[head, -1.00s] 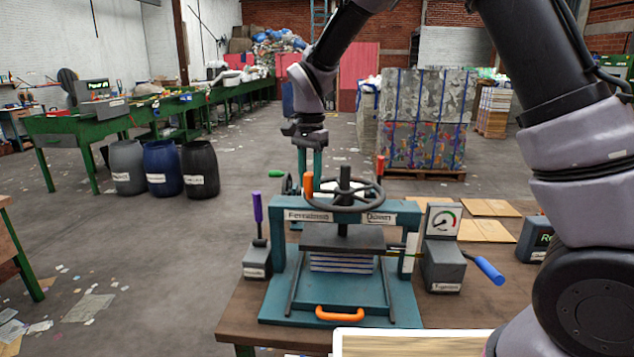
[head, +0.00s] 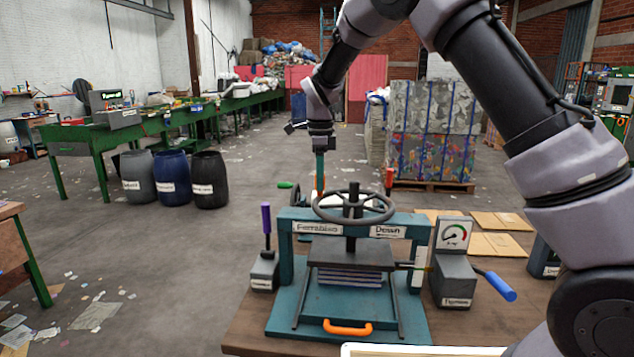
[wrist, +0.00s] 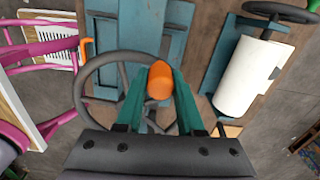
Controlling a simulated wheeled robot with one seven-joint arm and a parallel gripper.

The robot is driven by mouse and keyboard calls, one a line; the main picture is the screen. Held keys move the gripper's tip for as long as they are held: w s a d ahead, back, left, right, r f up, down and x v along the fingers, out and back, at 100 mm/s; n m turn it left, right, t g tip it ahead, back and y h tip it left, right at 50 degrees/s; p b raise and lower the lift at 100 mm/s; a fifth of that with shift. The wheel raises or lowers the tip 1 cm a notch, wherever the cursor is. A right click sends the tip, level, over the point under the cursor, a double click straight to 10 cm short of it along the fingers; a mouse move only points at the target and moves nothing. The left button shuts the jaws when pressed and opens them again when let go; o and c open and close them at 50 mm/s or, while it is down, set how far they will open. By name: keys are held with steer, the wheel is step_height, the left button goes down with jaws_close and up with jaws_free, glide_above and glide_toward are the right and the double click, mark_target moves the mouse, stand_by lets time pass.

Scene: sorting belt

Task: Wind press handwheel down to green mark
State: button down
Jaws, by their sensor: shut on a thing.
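The teal press (head: 300,222) stands on the brown table with its dark handwheel (head: 354,206) on top. The wheel's rim also shows left of my fingers in the wrist view (wrist: 80,85). My gripper (head: 320,168) is at the wheel's far left side, its teal fingers pointing down. It is shut on the orange handle (wrist: 160,80), which sits between the fingertips. The dark press plate (head: 340,252) lies on or just above a striped stack (head: 350,277); I cannot tell which. A gauge (head: 454,233) with coloured marks stands right of the press; its needle reading is too small to tell.
A purple-handled lever (head: 266,222) stands left of the press and a blue-handled crank (head: 500,287) right of it. Flat cardboard pieces (head: 495,245) lie behind the gauge. A white roll (wrist: 245,75) shows in the wrist view. Barrels (head: 172,178) stand on the floor.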

steer(key=w+d+m, duration=0.1)
steer(key=w+m, duration=0.2)
steer(key=shift+d+r+m, duration=0.1)
steer(key=shift+d+m, duration=0.2)
steer(key=shift+d, duration=0.1)
steer(key=shift+w+d+m, duration=0.45)
steer(key=shift+d+m, duration=0.25)
steer(key=shift+m, duration=0.25)
steer(key=shift+w+d+m, duration=0.45)
steer(key=shift+d+m, duration=0.2)
steer(key=shift+m, duration=0.3)
steer(key=c, duration=0.5)
jaws_free()
steer(key=shift+d, duration=0.1)
steer(key=shift+r, duration=0.1)
step_height(320, 180, up, 10)
steer(key=shift+r, duration=0.25)
